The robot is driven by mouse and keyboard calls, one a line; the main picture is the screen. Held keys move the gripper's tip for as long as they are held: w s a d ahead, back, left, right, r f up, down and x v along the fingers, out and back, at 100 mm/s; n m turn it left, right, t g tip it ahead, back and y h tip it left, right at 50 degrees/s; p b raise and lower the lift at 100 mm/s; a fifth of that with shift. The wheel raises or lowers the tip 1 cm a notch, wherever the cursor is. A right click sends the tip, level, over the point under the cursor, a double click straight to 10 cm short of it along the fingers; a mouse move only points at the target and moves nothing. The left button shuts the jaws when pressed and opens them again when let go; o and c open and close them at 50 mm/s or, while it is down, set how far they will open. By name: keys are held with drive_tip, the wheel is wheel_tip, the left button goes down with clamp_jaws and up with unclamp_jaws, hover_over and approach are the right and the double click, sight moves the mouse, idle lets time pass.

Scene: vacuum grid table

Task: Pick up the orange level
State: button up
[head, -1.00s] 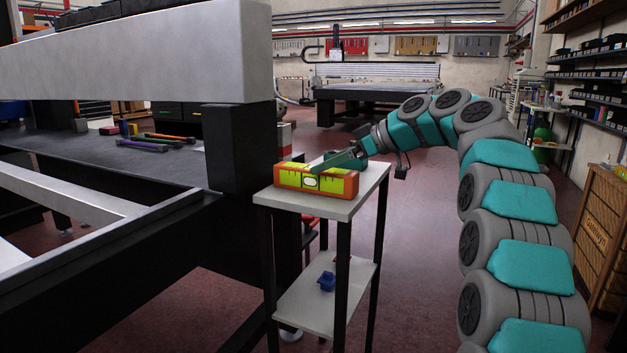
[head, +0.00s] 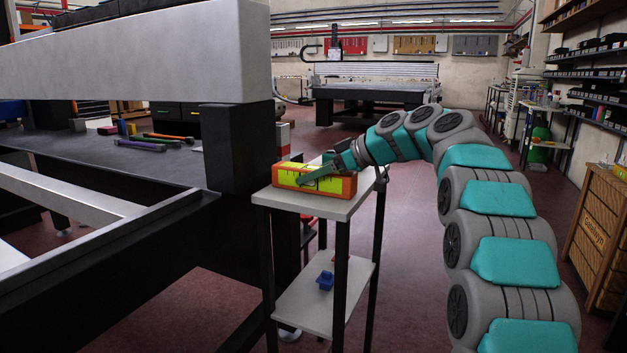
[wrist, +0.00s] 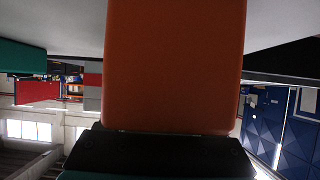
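The orange level (head: 285,177), with yellow-green faces, lies on the pale top of a small stand (head: 325,209). In the wrist view its orange end (wrist: 172,65) fills the middle, very close. My gripper (head: 312,172) reaches in from the right, low at the level.
A dark workbench (head: 60,150) with a black post (head: 232,150) stands close left of the stand. Several tools lie on the bench. A blue part (head: 325,281) sits on the stand's lower shelf. The floor right of the stand is clear.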

clamp_jaws()
drive_tip(key=shift+r, duration=0.15)
idle(0.7)
